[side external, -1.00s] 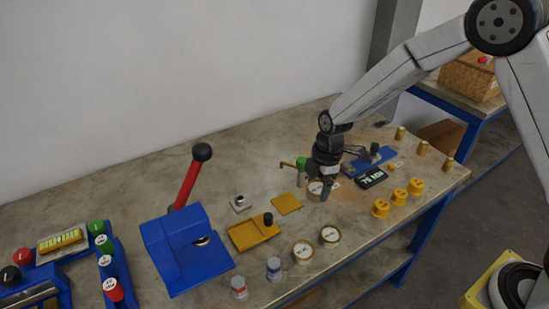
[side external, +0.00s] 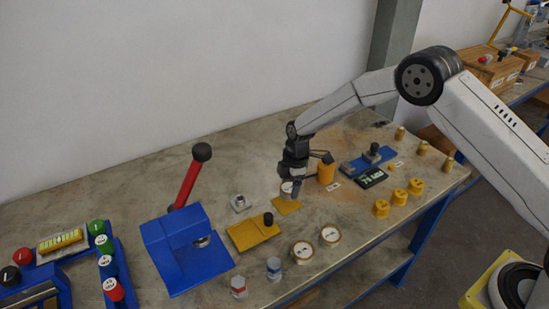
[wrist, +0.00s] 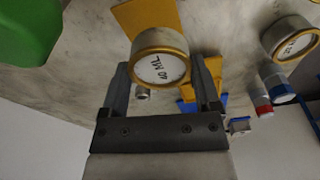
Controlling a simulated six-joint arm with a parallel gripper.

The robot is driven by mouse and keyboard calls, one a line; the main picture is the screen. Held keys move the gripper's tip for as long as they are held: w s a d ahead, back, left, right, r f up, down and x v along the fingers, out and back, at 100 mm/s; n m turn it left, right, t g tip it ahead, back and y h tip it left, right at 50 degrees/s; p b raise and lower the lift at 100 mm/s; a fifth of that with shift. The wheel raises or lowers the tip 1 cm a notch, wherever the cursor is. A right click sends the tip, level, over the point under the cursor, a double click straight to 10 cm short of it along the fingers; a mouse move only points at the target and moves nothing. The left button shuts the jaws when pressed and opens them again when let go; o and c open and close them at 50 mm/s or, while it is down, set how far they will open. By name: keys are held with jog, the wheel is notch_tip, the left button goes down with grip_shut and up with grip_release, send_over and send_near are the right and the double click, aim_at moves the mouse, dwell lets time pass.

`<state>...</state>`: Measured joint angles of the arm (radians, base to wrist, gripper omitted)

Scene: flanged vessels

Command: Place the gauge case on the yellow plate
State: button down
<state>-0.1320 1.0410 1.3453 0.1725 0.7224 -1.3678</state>
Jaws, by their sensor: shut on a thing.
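My gripper (side external: 291,188) is shut on a round gauge case (wrist: 161,68) with a brass rim and a white face marked 60 ML. The case sits between the two fingers in the wrist view, and its pale face shows partly below the fingers in the side view (side external: 287,189). The flat yellow plate (side external: 286,208) lies on the bench just below the case. In the wrist view the plate (wrist: 135,18) shows behind the case, partly hidden by it. I cannot tell whether the case touches the plate.
Two similar gauge cases (side external: 302,252) (side external: 330,234) stand at the front. A yellow fixture with a black knob (side external: 252,232) and a blue press (side external: 187,248) are to the left. An orange cylinder (side external: 326,173) stands just right of my gripper. A green object (wrist: 28,30) is close in the wrist view.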

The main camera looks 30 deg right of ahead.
aim_at(287, 193)
jog(key=shift+w+f, duration=0.3)
jog(key=shift+f, duration=0.05)
jog(key=shift+w+a+f, duration=0.1)
jog(key=shift+w+f, duration=0.05)
jog(key=shift+f, duration=0.05)
jog(key=shift+w+f, duration=0.1)
jog(key=shift+f, duration=1.5)
jog(key=shift+f, duration=0.1)
grip_release()
jog(key=shift+f, duration=0.1)
